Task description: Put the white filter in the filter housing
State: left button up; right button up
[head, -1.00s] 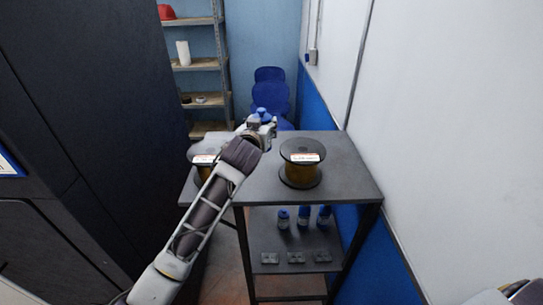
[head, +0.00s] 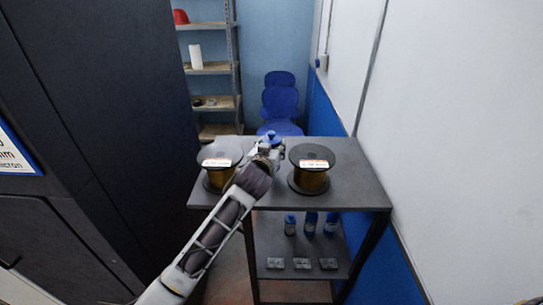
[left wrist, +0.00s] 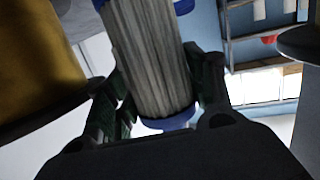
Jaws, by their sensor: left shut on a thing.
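The filter (left wrist: 150,55) is a pale, pleated cylinder with blue ends. In the left wrist view it stands slightly tilted between the fingers of my left gripper (head: 268,154), which is shut on it. In the head view the gripper is over the bench top between two wire spools, and the filter's blue end (head: 270,137) shows above it; most of the filter is hidden there by the gripper. I cannot make out a filter housing in either view. My right gripper is not in view.
The dark bench (head: 345,193) carries a left spool (head: 219,181) and a right spool (head: 311,180), both close to the gripper. Blue-topped containers (head: 311,224) stand on its lower shelf. A large dark cabinet (head: 90,120) is left, a white wall (head: 450,130) right, shelving (head: 212,68) behind.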

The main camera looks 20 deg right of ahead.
pick_arm(q)
jog(key=shift+f, duration=1.6)
jog(key=shift+f, duration=0.15)
jog(key=o, duration=0.9)
jog(key=shift+s, duration=0.1)
jog(key=b+v, duration=0.1)
jog(key=v, duration=1.1)
